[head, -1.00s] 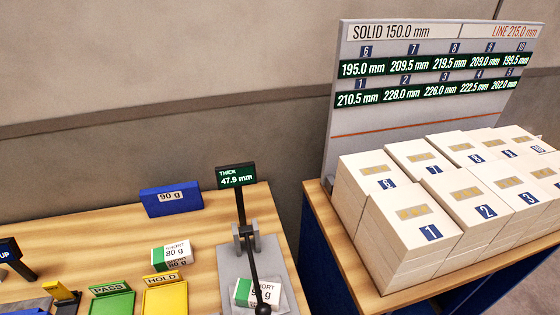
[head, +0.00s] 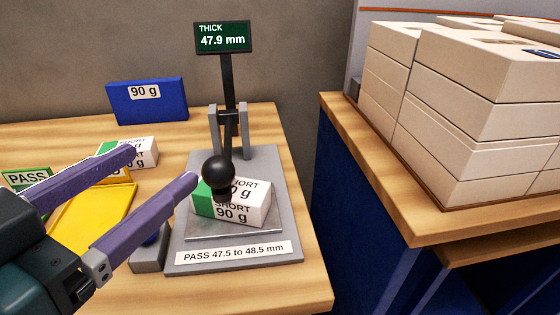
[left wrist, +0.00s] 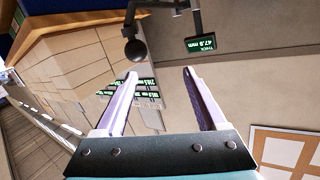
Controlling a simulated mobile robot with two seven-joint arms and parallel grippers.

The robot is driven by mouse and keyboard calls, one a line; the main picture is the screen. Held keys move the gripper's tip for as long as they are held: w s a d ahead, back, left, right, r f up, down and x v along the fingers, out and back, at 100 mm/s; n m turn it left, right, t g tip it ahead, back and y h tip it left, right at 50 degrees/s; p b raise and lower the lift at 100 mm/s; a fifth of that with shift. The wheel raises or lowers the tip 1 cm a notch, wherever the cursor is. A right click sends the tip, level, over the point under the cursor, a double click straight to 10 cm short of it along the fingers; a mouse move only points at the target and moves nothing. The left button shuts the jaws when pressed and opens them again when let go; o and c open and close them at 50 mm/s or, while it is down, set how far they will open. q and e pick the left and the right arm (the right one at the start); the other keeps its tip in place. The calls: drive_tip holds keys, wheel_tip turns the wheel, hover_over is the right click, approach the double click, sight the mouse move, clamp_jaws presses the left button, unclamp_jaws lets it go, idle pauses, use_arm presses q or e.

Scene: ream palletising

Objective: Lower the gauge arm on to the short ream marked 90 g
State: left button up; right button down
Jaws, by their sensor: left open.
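The short ream marked 90 g (head: 246,206), white with a green end, lies on the grey plate of the thickness gauge (head: 285,215). The gauge arm (head: 226,145) slopes down from its pivot over the ream and ends in a black ball knob (head: 218,170). The knob hides any contact with the ream. The gauge display (head: 223,38) reads 47.9 mm. My left gripper (head: 161,166) is open and empty, its purple fingers left of the knob. In the left wrist view the knob (left wrist: 135,50) shows beyond the fingertips, not between them. My right gripper is not in view.
A blue 90 g block (head: 148,103) stands at the back of the table. Another short ream (head: 140,152) and a yellow tray (head: 95,220) lie left, partly behind my fingers. Stacked cartons (head: 480,110) fill a separate bench at right. The gauge label reads PASS 47.5 to 48.5 mm.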

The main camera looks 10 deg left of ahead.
sight(208, 180)
use_arm(q)
drive_tip(key=shift+m+t+h, duration=0.5)
drive_tip(key=shift+m+h, duration=0.1)
drive_tip(key=shift+h, duration=0.3)
drive_tip(key=d+f+b, duration=0.1)
drive_tip(key=f, duration=0.1)
drive_tip(key=d+f+b, duration=0.1)
drive_tip(key=b, duration=0.1)
drive_tip(key=shift+s+d+f, duration=0.15)
drive_tip(key=shift+d+f, duration=0.05)
drive_tip(key=shift+f, duration=0.2)
drive_tip(key=shift+w+d+r, duration=0.2)
drive_tip(key=shift+w+r, duration=0.05)
drive_tip(key=shift+w, duration=0.2)
drive_tip(key=x, duration=0.9)
drive_tip(key=shift+p, duration=0.45)
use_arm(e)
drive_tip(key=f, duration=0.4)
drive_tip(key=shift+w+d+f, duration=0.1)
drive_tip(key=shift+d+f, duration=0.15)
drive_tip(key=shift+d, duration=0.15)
use_arm(q)
drive_tip(key=shift+f, duration=0.1)
drive_tip(key=shift+c, duration=0.3)
clamp_jaws()
